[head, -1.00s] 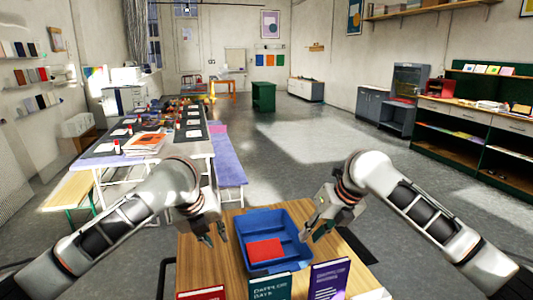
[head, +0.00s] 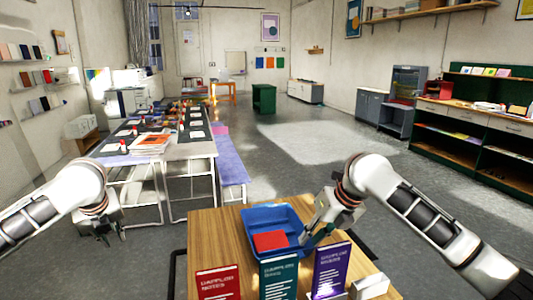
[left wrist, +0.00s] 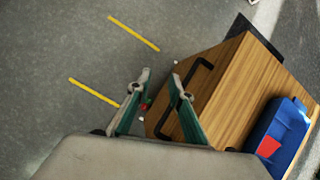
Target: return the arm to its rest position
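My left gripper (head: 111,236) is out to the left of the wooden table, over the floor, in the head view. In the left wrist view its two fingers (left wrist: 160,92) stand apart with nothing between them but floor and the table's edge beyond. My right gripper (head: 312,238) is at the right side of the blue bin, pointing down. Its fingertips are small and partly lost against the bin, so I cannot tell whether they are open or shut.
A blue bin (head: 290,217) with a red item (head: 270,240) inside stands on the wooden table (head: 207,245). Red (head: 217,284), teal (head: 278,278) and purple (head: 330,270) books stand upright along the near edge. A long work table (head: 180,152) and purple bench (head: 229,168) lie beyond at left.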

